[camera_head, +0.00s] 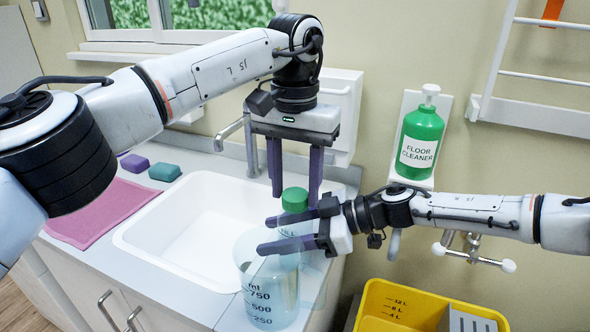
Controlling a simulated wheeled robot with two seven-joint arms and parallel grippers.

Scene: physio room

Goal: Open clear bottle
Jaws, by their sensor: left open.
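The clear bottle (291,229) stands upright near the right edge of the sink, with its green cap (295,199) on. Its lower part is hidden behind a translucent beaker. My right gripper (264,234) reaches in from the right with its fingers around the bottle's upper body, one on the far side and one on the near side. My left gripper (295,203) points down from above and is open. Its fingertips are on either side of the green cap, with gaps visible. Whether they are level in depth with the cap is hard to tell.
The blue-tinted measuring beaker (267,305) stands in front of the bottle. A white sink (183,225) is to the left, with a pink cloth (115,212) beyond. A green floor cleaner bottle (420,140) hangs on the wall; a yellow bucket (395,300) stands lower right.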

